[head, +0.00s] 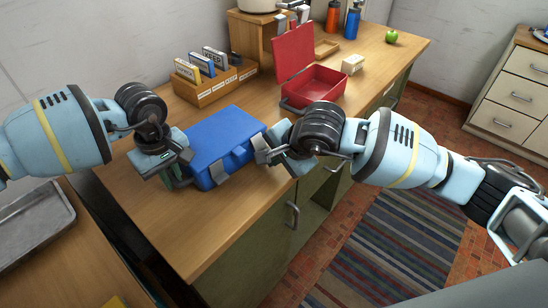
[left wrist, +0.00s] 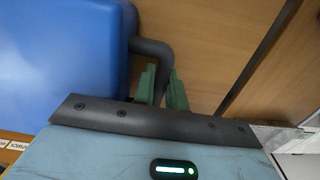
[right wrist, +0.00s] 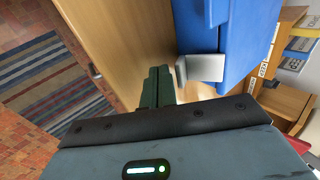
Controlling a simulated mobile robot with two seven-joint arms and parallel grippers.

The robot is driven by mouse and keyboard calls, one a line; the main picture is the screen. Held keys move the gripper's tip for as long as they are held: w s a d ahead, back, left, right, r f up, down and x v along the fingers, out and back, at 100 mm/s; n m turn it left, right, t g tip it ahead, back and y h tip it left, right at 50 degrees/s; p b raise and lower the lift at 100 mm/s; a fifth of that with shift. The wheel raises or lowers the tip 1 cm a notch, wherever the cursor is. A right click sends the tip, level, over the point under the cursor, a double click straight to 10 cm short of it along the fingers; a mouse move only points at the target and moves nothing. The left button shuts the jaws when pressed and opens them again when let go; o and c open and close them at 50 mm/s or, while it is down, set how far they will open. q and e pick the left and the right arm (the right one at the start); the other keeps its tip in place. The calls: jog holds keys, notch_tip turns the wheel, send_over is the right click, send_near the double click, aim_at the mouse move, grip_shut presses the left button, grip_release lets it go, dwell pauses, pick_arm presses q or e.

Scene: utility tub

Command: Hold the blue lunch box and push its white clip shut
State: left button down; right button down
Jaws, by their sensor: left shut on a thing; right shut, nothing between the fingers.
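The blue lunch box (head: 222,136) lies on the wooden counter between my grippers. Its dark handle (left wrist: 152,50) sticks out at the end near my left gripper (head: 178,168). The left gripper is shut on that handle, and its green fingers (left wrist: 162,88) show on either side of it. The white clip (right wrist: 203,68) stands out from the box's long side near the other end; it also shows in the head view (head: 262,149). My right gripper (right wrist: 157,86) is shut and empty right beside the clip; whether it touches cannot be told. A second pale piece (head: 218,172) shows on the same side.
An open red box (head: 318,88) stands behind my right gripper. A wooden file holder (head: 214,88) stands behind the lunch box. Bottles (head: 352,22), a small pale block (head: 352,64) and a green apple (head: 391,36) are farther back. The counter's front edge is close; bare counter lies before the box.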

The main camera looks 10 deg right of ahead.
jog(key=shift+r, duration=0.1)
jog(key=shift+r, duration=0.7)
jog(key=shift+r, duration=0.1)
jog(key=s+d+r, duration=0.6)
jog(key=s+r, duration=0.1)
jog(key=s, duration=0.2)
jog(key=shift+s+d+r, duration=0.25)
jog(key=shift+d+r, duration=0.05)
jog(key=shift+r, duration=0.05)
